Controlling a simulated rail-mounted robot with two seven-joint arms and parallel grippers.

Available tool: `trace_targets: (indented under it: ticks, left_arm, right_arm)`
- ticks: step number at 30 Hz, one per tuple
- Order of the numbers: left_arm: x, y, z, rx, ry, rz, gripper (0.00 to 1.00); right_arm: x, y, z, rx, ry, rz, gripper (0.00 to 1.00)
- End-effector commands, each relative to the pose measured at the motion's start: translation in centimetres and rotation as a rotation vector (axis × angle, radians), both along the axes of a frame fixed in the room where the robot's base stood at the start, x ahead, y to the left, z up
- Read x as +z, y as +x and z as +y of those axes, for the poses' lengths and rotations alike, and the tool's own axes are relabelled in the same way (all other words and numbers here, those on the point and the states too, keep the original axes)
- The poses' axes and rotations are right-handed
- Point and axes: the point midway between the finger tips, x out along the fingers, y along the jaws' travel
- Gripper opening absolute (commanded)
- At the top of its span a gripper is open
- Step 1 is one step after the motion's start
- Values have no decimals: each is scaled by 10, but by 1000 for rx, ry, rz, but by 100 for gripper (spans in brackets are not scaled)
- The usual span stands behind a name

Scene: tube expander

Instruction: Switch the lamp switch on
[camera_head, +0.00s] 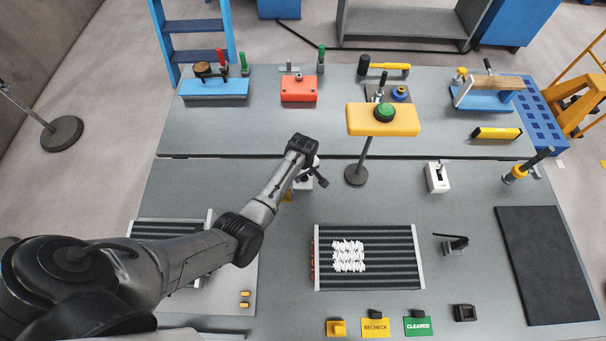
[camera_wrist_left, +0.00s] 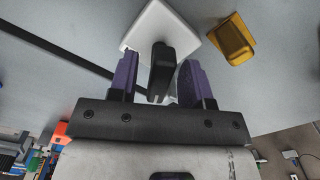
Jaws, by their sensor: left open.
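A white switch box (camera_wrist_left: 165,30) with a black upright lever (camera_wrist_left: 160,70) shows in the left wrist view. The lever stands between the two purple fingers of my left gripper (camera_wrist_left: 158,61), with a gap visible on its left side; whether the right finger touches it I cannot tell. In the head view the left gripper (camera_head: 310,176) is over this box, mostly hiding it. A second white box (camera_head: 437,178) with a small lever stands further right. The yellow lamp head (camera_head: 408,120) with a green dome (camera_head: 384,112) stands on a round-based post behind. My right gripper is not in view.
A yellow block (camera_wrist_left: 232,40) sits beside the white box. A ribbed rack (camera_head: 390,258) with white pieces lies in front to the right. A blue block (camera_head: 215,89) and red block (camera_head: 298,90) stand at the back. The bench between gripper and lamp base is clear.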

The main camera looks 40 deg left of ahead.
Motion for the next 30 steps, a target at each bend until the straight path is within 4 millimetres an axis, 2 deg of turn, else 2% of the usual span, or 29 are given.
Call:
trace_targets:
  ticks: [13, 27, 30]
  left_arm:
    - [-6, 0, 0, 0, 0, 0, 45]
    - [-6, 0, 0, 0, 0, 0, 0]
    - [-6, 0, 0, -1, 0, 0, 0]
  right_arm:
    - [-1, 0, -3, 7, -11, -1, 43]
    - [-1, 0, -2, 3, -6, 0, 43]
    - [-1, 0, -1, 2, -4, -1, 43]
